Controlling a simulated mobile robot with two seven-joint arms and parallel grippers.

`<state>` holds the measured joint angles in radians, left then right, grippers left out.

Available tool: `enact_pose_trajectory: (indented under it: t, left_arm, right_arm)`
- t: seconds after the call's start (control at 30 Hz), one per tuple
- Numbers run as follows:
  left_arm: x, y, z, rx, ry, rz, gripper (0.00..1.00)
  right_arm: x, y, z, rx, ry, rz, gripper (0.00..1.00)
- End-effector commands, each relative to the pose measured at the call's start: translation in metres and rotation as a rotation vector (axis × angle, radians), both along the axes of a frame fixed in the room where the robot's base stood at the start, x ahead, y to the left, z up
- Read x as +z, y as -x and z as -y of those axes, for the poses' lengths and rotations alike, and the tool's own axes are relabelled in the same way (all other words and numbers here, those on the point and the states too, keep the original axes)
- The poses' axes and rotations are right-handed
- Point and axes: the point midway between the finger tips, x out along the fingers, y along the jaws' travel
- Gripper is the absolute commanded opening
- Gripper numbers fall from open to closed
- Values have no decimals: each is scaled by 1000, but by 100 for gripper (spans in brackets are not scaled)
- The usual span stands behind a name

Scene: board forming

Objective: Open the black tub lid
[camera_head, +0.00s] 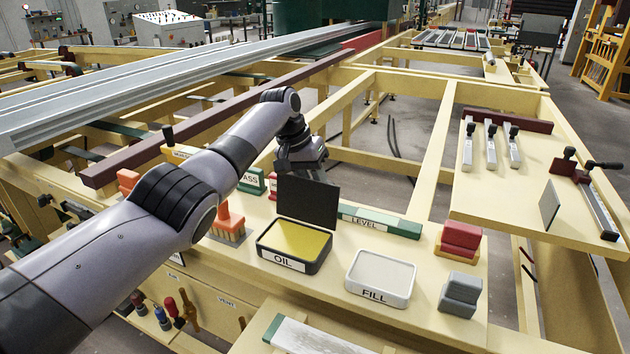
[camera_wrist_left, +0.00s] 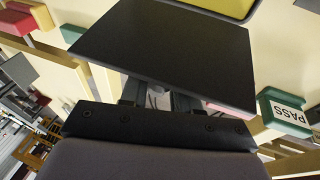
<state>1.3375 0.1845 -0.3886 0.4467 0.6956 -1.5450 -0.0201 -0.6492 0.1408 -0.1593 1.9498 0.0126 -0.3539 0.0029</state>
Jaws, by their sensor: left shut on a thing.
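The black tub (camera_head: 262,255) labelled OIL sits on the wooden bench, and the yellow inside it shows. Its black lid (camera_head: 308,202) stands nearly upright at the tub's back edge. In the left wrist view the lid (camera_wrist_left: 165,50) covers much of the picture, with a corner of the yellow tub contents above it. My left gripper (camera_head: 303,168) is behind the lid and shut on it; its fingers (camera_wrist_left: 160,95) are partly hidden by the lid in the wrist view. My right gripper is in neither view.
A white tub (camera_head: 380,279) labelled FILL stands to the right. An orange brush (camera_head: 228,222) is at the left, a green LEVEL bar (camera_head: 380,221) behind, and red blocks (camera_head: 459,238) and grey blocks (camera_head: 460,294) at the right.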

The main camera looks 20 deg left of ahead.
Motion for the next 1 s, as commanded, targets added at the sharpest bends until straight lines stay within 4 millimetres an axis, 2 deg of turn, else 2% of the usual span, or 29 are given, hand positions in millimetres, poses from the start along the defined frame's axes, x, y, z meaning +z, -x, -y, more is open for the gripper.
enact_pose_trajectory:
  t: [0.47,0.5,0.57,0.87,1.0]
  left_arm:
    - [-5,3,-1,-1,-3,-22,0]
    - [-5,3,-1,-2,-3,-23,34]
    - [-5,3,-1,-1,-2,-23,51]
    - [-2,2,-1,-1,0,-15,51]
    - [8,3,-4,0,0,-12,51]
  right_arm:
    - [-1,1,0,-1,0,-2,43]
    - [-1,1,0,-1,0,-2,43]
    - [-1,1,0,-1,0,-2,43]
    - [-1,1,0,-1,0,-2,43]
    - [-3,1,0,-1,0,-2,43]
